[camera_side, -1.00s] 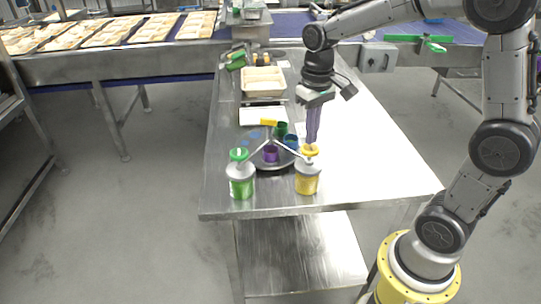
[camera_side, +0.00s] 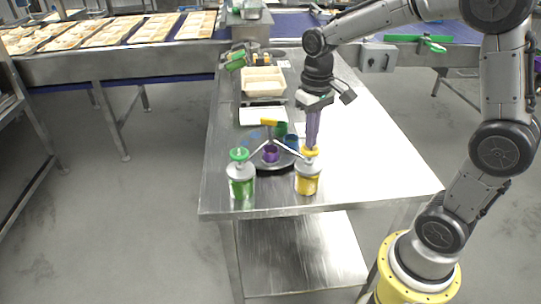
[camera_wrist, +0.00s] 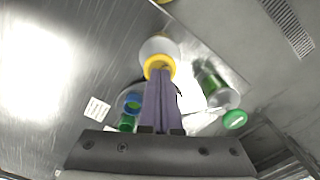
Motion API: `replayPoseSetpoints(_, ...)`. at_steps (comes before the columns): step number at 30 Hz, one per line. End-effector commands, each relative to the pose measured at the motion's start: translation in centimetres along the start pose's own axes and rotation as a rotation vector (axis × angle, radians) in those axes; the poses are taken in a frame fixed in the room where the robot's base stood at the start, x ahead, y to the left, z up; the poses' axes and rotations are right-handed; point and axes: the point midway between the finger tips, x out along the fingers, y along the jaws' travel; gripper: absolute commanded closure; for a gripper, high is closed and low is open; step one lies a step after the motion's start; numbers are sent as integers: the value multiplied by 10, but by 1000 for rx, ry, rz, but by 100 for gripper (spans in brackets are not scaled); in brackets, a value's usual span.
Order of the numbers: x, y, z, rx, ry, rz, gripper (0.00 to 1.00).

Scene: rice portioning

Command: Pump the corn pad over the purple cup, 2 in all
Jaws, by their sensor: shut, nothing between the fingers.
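The corn dispenser (camera_side: 307,184) is a clear jar with yellow contents and a yellow pad (camera_side: 310,152) on top. My gripper (camera_side: 311,146) is shut and empty, pointing down, with its purple fingertips at the yellow pad and seemingly touching it. In the wrist view, the fingertips (camera_wrist: 160,78) overlap the yellow pad (camera_wrist: 158,62). The purple cup (camera_side: 270,154) stands upright on a dark round tray (camera_side: 262,165), left of the corn dispenser, near the spout ends. The purple cup cannot be made out in the wrist view, and its contents cannot be seen.
A green-topped dispenser (camera_side: 241,184) stands left of the tray. A blue cup (camera_side: 291,142) and a green cup (camera_side: 281,129) stand behind the purple cup. A yellow piece (camera_side: 269,122) and a beige container (camera_side: 263,82) are farther back. The table's right side is clear.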

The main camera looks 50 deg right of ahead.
Motion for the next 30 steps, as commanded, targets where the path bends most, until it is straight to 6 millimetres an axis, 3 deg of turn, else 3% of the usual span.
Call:
replayPoseSetpoints(18, 20, 0, 0, 0, -2, 0, 100)
replayPoseSetpoints(30, 15, 0, 0, 0, -1, 0, 100)
